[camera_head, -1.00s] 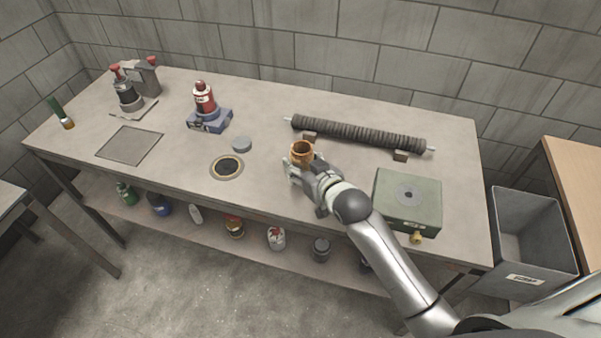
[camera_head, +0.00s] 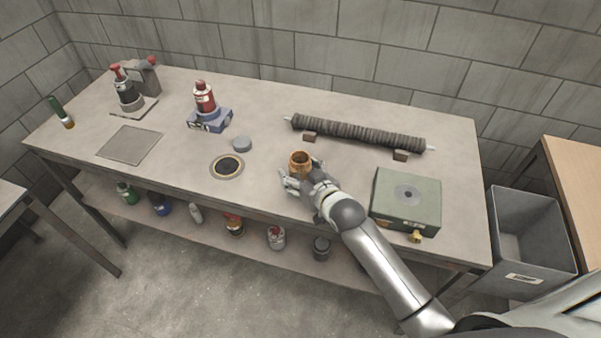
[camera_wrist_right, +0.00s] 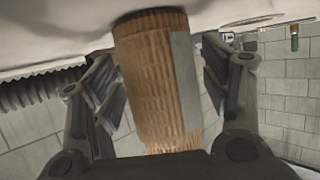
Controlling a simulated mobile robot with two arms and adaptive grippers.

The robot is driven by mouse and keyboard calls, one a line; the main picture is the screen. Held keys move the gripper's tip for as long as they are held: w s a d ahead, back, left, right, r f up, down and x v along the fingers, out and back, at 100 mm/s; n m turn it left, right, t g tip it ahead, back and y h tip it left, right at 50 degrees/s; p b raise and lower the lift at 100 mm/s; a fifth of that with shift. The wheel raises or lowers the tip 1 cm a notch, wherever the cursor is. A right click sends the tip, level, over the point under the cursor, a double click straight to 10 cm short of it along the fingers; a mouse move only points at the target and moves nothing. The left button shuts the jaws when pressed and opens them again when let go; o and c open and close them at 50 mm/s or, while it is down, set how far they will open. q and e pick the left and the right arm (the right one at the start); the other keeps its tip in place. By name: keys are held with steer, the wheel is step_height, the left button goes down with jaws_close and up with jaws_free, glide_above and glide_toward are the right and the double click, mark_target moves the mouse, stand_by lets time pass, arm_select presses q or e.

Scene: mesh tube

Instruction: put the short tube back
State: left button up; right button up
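The short tube (camera_head: 300,166) is brown-orange, ribbed and open at the top. It stands upright on the workbench, right of the black-centred ring. In the right wrist view the tube (camera_wrist_right: 160,85) fills the middle, with a pale grey label strip on its side; its lower end seems to meet the bench top. My right gripper (camera_head: 304,174) is around the tube, one finger on each side. In the wrist view the fingers (camera_wrist_right: 165,85) look spread, with narrow gaps beside the tube. My left gripper is not in view.
A dark ribbed long tube (camera_head: 355,133) on a rod rests on small blocks behind. A green box (camera_head: 406,197) stands right of my arm. A ring with a dark centre (camera_head: 228,167) and a grey disc (camera_head: 242,144) lie left. The bench (camera_head: 265,190) is clear just left of the gripper.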

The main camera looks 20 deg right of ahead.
steer(key=shift+r, duration=0.2)
steer(key=v, duration=1.2)
steer(key=shift+f, duration=0.1)
stand_by(0.3)
